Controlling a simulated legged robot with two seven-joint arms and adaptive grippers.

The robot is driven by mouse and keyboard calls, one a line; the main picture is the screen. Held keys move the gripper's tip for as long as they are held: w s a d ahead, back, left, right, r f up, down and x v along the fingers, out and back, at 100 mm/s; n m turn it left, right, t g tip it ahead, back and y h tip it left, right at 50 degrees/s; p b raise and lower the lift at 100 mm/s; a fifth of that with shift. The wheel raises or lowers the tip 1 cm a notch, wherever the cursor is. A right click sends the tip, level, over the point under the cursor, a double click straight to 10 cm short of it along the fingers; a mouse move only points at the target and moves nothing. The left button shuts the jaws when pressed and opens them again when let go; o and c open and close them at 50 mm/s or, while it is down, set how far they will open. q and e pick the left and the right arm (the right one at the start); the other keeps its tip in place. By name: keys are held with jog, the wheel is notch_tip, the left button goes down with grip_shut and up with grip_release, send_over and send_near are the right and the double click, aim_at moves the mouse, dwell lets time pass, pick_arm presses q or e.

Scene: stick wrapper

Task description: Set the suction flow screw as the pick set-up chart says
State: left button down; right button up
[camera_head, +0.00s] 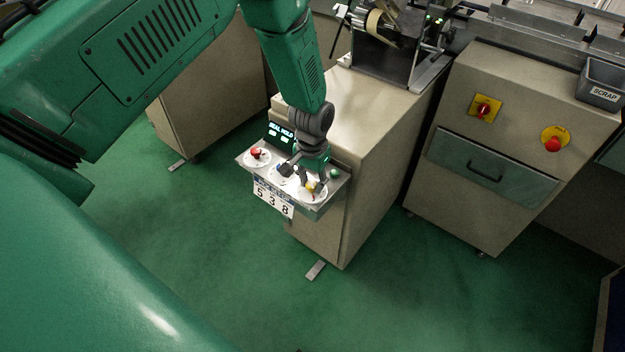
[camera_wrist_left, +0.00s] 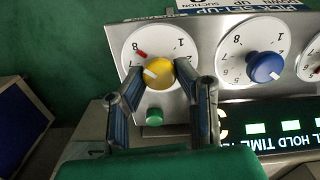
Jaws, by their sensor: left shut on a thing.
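A yellow knob (camera_wrist_left: 158,73) sits on a white numbered dial (camera_wrist_left: 135,48) at the end of a metal panel. My left gripper (camera_wrist_left: 160,80) is shut on the yellow knob, with a finger on either side. The lower part of the dial is hidden by my fingers. In the head view, the yellow knob (camera_head: 311,187) shows under my left gripper (camera_head: 312,178). A white chart (camera_head: 272,198) reads 5 3 8 below the panel; its small labels are unclear. My right gripper is not visible.
A blue knob (camera_wrist_left: 264,67) stands beside the yellow one, and a red knob (camera_head: 256,153) is at the panel's other end. A green button (camera_wrist_left: 154,117) is close to my fingers. A lit display (camera_wrist_left: 285,127) borders the panel. Green floor lies open in front.

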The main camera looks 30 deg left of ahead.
aim_at(311, 183)
pick_arm(q)
jog(key=shift+s+m, duration=0.1)
jog(key=shift+m, duration=0.3)
jog(key=c, duration=1.2)
grip_release()
jog(key=shift+r, duration=0.1)
jog(key=shift+r, duration=0.1)
notch_tip(311, 183, up, 12)
jog(key=shift+f, duration=0.2)
